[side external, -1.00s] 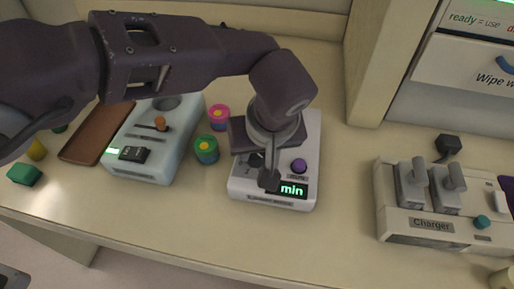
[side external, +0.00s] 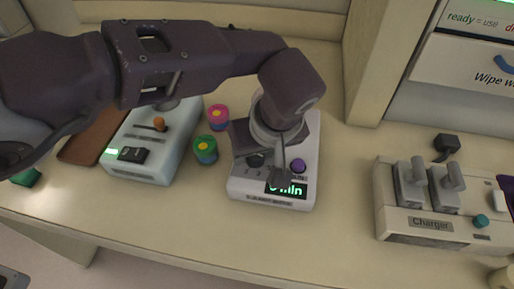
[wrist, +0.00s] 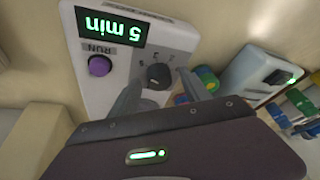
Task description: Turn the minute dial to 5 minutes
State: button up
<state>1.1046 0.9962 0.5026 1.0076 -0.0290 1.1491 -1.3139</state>
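The minute dial (wrist: 158,76) is a dark round knob with a pointer on the white timer unit (wrist: 85,62). In the wrist view the unit's display (wrist: 110,27) appears upside down and reads "5 min". In the side view the display (side external: 299,190) is partly covered by a finger. The dial (side external: 256,161) shows there just left of my gripper (side external: 283,166). The fingers look apart from the dial.
A purple RUN button (wrist: 100,66) sits beside the dial, close to my fingers in the side view. The charger (side external: 430,222) stands right, with clear counter between.

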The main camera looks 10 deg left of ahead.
jog(key=shift+r, duration=0.15)
jog(key=v, duration=0.6)
jog(key=shift+r, duration=0.4)
jog(key=shift+s+d, duration=0.1)
